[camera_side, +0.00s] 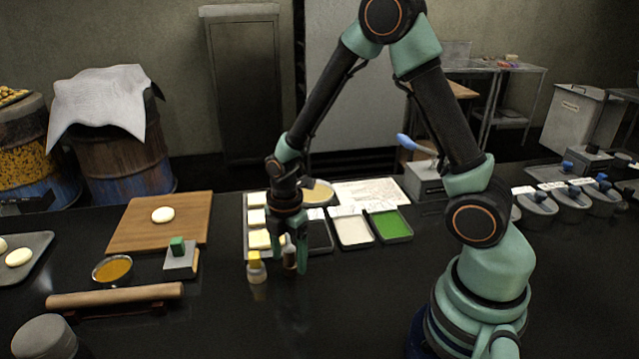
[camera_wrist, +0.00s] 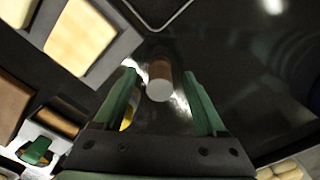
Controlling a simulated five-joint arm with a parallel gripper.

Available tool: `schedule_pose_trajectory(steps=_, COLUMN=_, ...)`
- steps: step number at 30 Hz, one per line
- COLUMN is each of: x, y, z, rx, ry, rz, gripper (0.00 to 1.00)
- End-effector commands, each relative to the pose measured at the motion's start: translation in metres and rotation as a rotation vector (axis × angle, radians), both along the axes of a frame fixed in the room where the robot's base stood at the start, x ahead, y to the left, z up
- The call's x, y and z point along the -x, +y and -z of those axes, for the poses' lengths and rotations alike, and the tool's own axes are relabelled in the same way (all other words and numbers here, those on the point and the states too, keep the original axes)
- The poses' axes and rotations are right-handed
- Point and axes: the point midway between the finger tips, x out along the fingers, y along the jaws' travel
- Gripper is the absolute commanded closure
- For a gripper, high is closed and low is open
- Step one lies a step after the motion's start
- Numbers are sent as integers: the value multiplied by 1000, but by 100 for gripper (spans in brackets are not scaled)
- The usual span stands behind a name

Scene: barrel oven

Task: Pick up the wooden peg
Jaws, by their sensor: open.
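The wooden peg is a brown cylinder with a pale grey top (camera_wrist: 160,84) in the wrist view. It stands between the two green fingers of my gripper (camera_wrist: 160,76), with a dark gap on each side of it. In the side view my gripper (camera_side: 292,255) points down at the black table, and the brown peg (camera_side: 289,258) shows partly between its fingers. My gripper is open. The peg's far side and part of its body are hidden by the fingers in the side view.
A small yellow-topped piece (camera_side: 256,266) stands just left of my gripper. A tray of pale blocks (camera_side: 247,215) and shallow trays, one green (camera_side: 390,224), lie behind. A rolling pin (camera_side: 115,295) and cutting board (camera_side: 150,240) are left. The front table is clear.

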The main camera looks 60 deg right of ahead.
Motion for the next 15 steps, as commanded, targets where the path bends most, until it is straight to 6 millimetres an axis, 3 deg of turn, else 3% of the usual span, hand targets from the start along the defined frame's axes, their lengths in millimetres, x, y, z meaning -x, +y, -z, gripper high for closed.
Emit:
schedule_pose_trajectory(steps=4, x=0, y=0, z=14, rx=0, ry=2, rz=0, gripper=26)
schedule_pose_trajectory(steps=12, x=-1, y=0, z=17, rx=0, ry=-2, rz=0, gripper=26)
schedule_pose_trajectory(steps=13, x=-1, y=0, z=17, rx=0, ry=-2, rz=0, gripper=30)
schedule_pose_trajectory(steps=15, x=-1, y=0, z=17, rx=0, ry=-1, rz=0, gripper=57)
